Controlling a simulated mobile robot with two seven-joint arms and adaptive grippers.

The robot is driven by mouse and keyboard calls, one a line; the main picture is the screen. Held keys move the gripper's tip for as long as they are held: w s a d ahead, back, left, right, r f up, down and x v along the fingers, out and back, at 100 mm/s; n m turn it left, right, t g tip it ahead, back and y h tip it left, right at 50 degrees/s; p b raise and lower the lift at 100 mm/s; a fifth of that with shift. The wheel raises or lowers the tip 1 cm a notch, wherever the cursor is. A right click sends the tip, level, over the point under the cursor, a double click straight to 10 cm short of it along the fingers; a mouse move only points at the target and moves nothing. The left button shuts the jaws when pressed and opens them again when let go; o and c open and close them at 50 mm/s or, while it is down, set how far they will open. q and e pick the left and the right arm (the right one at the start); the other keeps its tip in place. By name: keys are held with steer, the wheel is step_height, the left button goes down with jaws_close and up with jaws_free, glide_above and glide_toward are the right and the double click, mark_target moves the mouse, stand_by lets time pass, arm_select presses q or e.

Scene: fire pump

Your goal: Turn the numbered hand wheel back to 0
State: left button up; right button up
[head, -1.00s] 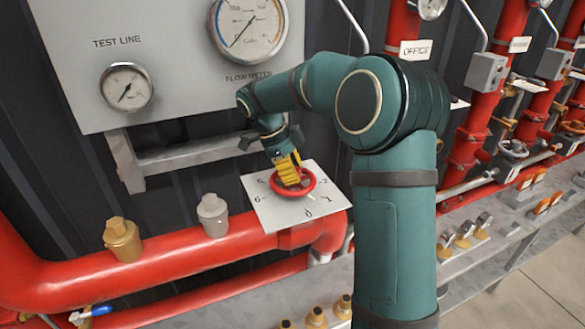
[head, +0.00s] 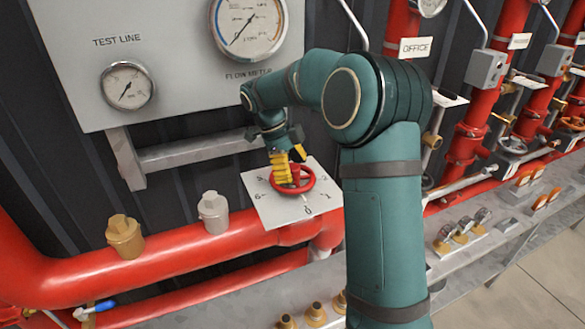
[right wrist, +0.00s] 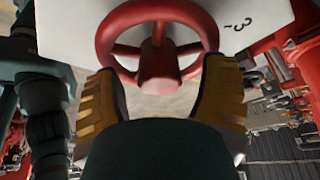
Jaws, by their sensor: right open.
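The red hand wheel (head: 310,183) sits on a white square number plate (head: 265,212) above the red pipe. The plate shows 0 at its front edge, 1 and 2 to the right, 5 and 6 to the left. I cannot tell which number the wheel points to. My right gripper (head: 293,168), with yellow fingers, is open at the wheel. In the right wrist view the fingers stand apart on either side of the wheel's hub (right wrist: 158,68), close to the rim, and a 3 shows on the plate. I cannot tell whether they touch it. My left gripper is out of view.
A grey panel with a test line gauge (head: 126,86) and flow meter (head: 247,25) stands behind. A brass cap (head: 124,237) and a silver cap (head: 213,213) stand on the red pipe (head: 170,255) left of the plate. Red risers and valves crowd the right.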

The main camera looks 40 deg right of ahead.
mark_target(292, 167)
steer(key=shift+r+p, duration=2.9)
steer(key=shift+r, duration=0.7)
